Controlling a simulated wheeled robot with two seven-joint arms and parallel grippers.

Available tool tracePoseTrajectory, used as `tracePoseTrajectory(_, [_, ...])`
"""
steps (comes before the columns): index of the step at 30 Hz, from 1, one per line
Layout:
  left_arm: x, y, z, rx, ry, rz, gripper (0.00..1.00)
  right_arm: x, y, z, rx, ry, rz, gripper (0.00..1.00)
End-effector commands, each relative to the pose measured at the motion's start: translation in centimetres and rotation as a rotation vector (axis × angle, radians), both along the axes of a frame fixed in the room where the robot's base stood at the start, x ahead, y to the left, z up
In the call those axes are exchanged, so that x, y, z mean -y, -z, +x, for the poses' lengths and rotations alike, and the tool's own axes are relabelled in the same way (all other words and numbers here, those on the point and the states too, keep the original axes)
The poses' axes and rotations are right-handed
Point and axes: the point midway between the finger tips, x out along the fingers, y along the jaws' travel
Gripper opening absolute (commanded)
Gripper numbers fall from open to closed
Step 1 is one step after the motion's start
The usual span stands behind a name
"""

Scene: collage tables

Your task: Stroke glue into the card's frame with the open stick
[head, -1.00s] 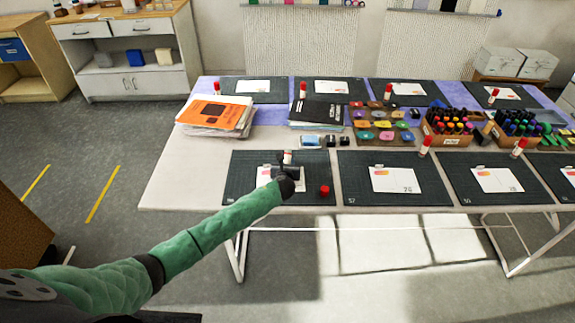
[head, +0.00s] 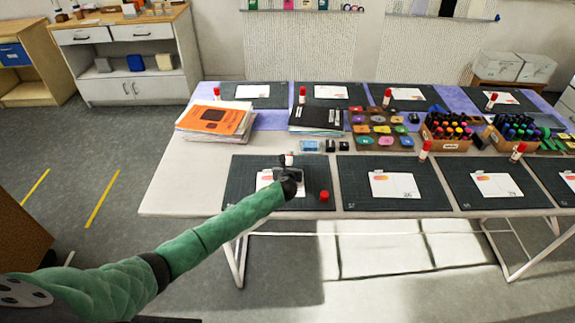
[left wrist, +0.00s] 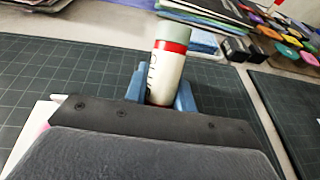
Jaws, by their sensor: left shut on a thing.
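The open glue stick (left wrist: 167,72), white with a red band and a greyish end, stands roughly upright between the blue fingers of my left gripper (left wrist: 161,92). In the head view my left gripper (head: 287,173) is over the card (head: 264,181) on the nearest left cutting mat (head: 240,180). The gripper hides much of the card, and its frame cannot be made out. A white card edge (left wrist: 38,122) shows in the left wrist view. The stick's lower end is hidden, so contact with the card cannot be told. The red cap (head: 324,196) sits on the mat, right of the card. My right gripper is out of view.
A stack of papers with an orange booklet (head: 217,121) and a black folder stack (head: 316,117) lie behind the mat. Small ink pads (head: 310,146) sit just beyond its far edge.

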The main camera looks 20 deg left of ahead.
Motion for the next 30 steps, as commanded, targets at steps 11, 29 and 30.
tracePoseTrajectory(11, [1.2, 0.2, 0.2, 0.0, 0.001, 0.0, 0.06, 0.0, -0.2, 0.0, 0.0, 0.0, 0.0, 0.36])
tracePoseTrajectory(29, [1.8, 0.1, -1.4, -0.001, 0.001, 0.0, 0.06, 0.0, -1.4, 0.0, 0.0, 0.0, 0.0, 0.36])
tracePoseTrajectory(30, [1.8, 0.1, -1.4, -0.001, 0.001, 0.0, 0.06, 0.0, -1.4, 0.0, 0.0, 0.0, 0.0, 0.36])
